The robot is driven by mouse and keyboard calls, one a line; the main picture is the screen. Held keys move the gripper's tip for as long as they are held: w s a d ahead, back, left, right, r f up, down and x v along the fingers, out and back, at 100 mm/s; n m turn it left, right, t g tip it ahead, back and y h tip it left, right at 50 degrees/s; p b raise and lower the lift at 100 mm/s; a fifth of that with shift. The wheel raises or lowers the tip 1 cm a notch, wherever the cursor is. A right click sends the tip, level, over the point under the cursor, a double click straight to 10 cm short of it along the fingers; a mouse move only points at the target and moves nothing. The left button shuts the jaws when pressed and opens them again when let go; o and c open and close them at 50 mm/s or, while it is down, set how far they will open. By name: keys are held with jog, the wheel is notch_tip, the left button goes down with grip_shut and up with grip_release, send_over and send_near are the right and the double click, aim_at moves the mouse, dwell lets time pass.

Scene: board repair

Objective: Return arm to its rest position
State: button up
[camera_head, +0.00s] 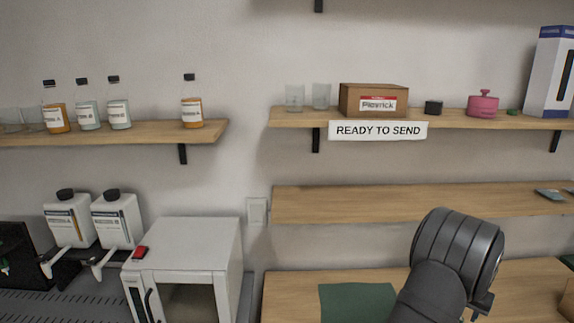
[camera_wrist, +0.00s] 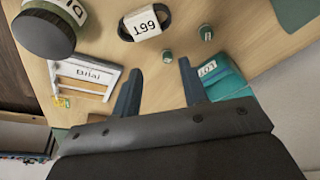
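My arm rises at the lower right of the head view, in front of the wooden worktop (camera_head: 530,285). Its end is mostly out of sight below the picture. In the wrist view my gripper (camera_wrist: 159,80) shows two blue-grey fingers spread apart, with bare wood and nothing held between them. A teal item with a white label (camera_wrist: 228,80) is close beside the right finger.
A white frame labelled Bilai (camera_wrist: 85,78) and a dark round container (camera_wrist: 43,35) lie left of the fingers. A shelf with a READY TO SEND sign (camera_head: 378,130) holds a cardboard box (camera_head: 372,92). A white oven-like cabinet (camera_head: 190,255) stands left. The middle shelf (camera_head: 380,203) is mostly clear.

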jog(key=w+a+r+n+y, duration=0.1)
jog(key=w+a+r+n, duration=0.2)
jog(key=a, duration=1)
jog(key=w+a+r+n, duration=0.1)
jog(key=w+a+r, duration=0.3)
jog(key=a, duration=0.8)
jog(key=w+a+r+n+y, duration=0.15)
jog(key=w+a, duration=0.45)
jog(key=a, duration=0.7)
jog(key=s+a+r+n+t, duration=0.1)
jog(key=s+a+r+n, duration=0.1)
jog(key=a, duration=1)
jog(key=shift+a+r, duration=0.15)
jog(key=shift+r, duration=0.25)
jog(key=shift+w+n, duration=0.1)
jog(key=shift+n, duration=0.15)
jog(key=d+f+m+h, duration=0.1)
jog(key=d+f+m, duration=0.2)
jog(key=d, duration=1.7)
jog(key=shift+w+d+f, duration=0.15)
jog(key=shift+w+d, duration=0.1)
jog(key=shift+w, duration=0.05)
